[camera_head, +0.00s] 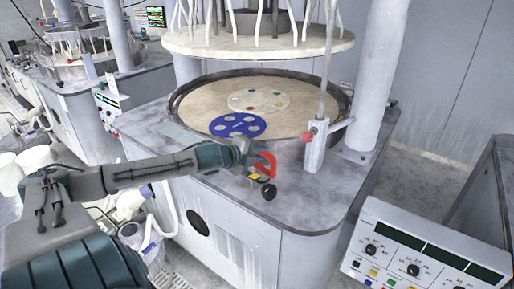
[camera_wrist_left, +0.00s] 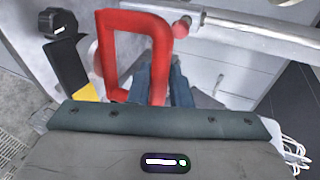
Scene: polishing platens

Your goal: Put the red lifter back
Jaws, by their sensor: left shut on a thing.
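The red lifter (camera_head: 265,163) is a red loop-shaped handle at the front edge of the machine's grey top in the head view. It also shows large in the left wrist view (camera_wrist_left: 104,45). My left gripper (camera_head: 247,154) is shut on the lifter; its dark blue-grey fingers (camera_wrist_left: 163,84) close on one side of the red loop. A yellow piece (camera_head: 254,177) and a black round knob (camera_head: 269,191) are just below the lifter; whether the lifter touches them I cannot tell. My right gripper is not in view.
The round platen (camera_head: 195,105) holds a blue disc (camera_head: 238,125) with holes and a pale disc (camera_head: 259,100) with coloured spots. A post with a red knob (camera_head: 307,137) stands right of the lifter. A control panel (camera_head: 425,250) is at the lower right.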

